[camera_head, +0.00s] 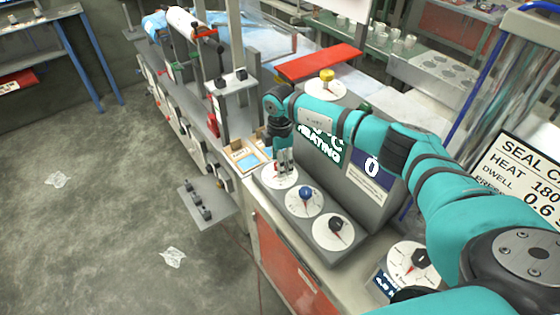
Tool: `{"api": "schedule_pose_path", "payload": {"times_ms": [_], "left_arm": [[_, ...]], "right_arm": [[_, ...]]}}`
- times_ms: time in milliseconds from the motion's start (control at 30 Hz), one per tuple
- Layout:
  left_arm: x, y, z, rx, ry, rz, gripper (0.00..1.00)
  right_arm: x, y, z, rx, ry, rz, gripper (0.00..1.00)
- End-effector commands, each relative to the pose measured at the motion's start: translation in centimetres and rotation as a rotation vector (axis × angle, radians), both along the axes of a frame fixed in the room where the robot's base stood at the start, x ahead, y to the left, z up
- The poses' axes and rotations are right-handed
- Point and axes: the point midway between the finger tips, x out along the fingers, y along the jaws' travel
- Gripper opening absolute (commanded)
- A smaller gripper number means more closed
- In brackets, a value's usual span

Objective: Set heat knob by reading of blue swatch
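My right arm reaches in from the right, and its gripper (283,160) points down over the leftmost dial (281,177) of a grey control box. The fingertips are at that dial's knob, which they largely hide; I cannot tell whether they grip it. Beside it are a dial with a blue knob (306,192) and one with a black knob (336,224). I cannot read which one is heat. A light blue swatch (249,162) lies in a wooden tray left of the box. My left gripper is not in view.
The box panel reads HEATING, partly behind my arm, with a blue "0" display (372,167). A sign (525,180) at right reads HEAT 180, DWELL 0.6. Another dial (412,262) is in front; a yellow knob (326,76) stands behind. Floor at left is mostly clear.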

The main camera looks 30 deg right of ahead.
Motion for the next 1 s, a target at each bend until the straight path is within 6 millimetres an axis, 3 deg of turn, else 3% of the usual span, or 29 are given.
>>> {"api": "schedule_pose_path", "payload": {"times_ms": [367, 800, 1000], "left_arm": [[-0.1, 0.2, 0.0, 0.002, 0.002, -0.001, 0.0], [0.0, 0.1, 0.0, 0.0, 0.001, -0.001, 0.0], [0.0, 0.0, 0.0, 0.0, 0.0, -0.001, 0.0]], "right_arm": [[0.0, 0.0, 0.9, 0.0, 0.001, 0.0, 0.59], [0.0, 0.0, 9.5, 0.0, -0.002, 0.002, 0.59], [0.0, 0.0, 11.6, 0.0, 0.001, 0.0, 0.59]]}}
